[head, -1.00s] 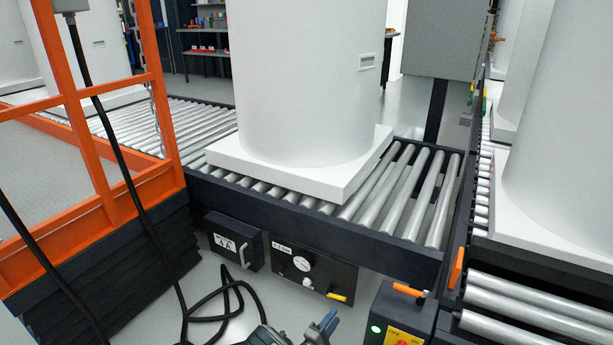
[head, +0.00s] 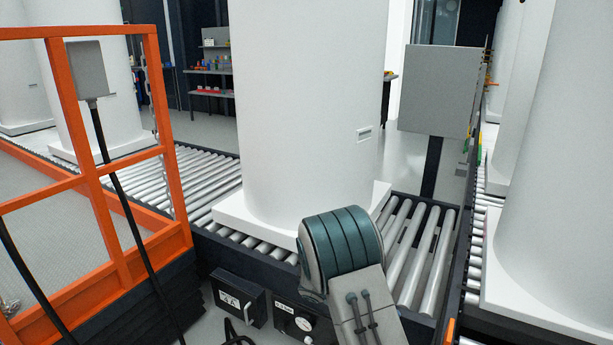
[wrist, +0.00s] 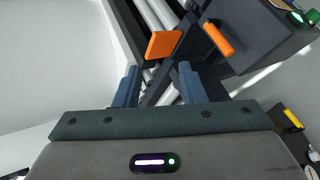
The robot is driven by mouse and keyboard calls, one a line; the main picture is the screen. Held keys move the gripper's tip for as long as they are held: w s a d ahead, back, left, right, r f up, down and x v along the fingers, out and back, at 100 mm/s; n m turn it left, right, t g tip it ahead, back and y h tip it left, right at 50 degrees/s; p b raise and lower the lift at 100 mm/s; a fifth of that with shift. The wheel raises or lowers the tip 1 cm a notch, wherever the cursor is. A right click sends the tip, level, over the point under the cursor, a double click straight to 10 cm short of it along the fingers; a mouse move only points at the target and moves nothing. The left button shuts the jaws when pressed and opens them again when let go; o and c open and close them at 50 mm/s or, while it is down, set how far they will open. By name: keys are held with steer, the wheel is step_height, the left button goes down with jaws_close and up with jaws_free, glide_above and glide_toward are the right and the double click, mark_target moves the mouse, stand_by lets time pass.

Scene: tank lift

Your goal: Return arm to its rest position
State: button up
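My gripper (wrist: 160,88) shows in the wrist view with its two blue fingers apart and nothing held between them. Beyond the fingers are an orange plate (wrist: 163,44) and an orange lever (wrist: 218,39), both apart from the fingers as far as I can see. In the head view my arm is raised and bent in front of the conveyor, and the gripper itself is out of that picture.
A white tank (head: 305,110) stands upright on the roller conveyor (head: 425,235). An orange guard frame (head: 160,110) stands at left. Another white tank (head: 560,190) is at right. A grey box (head: 440,90) stands behind the rollers. A dark control box (wrist: 262,30) shows in the wrist view.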

steer(key=s+a+r+t+y+p, duration=0.1)
steer(key=s+r+y+p, duration=0.3)
steer(key=r, duration=0.8)
steer(key=s+a+r+m+t+y+p, duration=0.1)
steer(key=s+a+r+y+p, duration=0.1)
steer(key=s+r+p, duration=0.6)
steer(key=s+a+r+t+y+p, duration=0.1)
steer(key=s+r+y+p, duration=0.4)
steer(key=s+r, duration=0.7)
step_height(320, 180, up, 5)
steer(key=shift+a+f+m+t+y+p, duration=0.1)
steer(key=shift+a+m+t+y+p, duration=0.25)
steer(key=shift+p, duration=0.2)
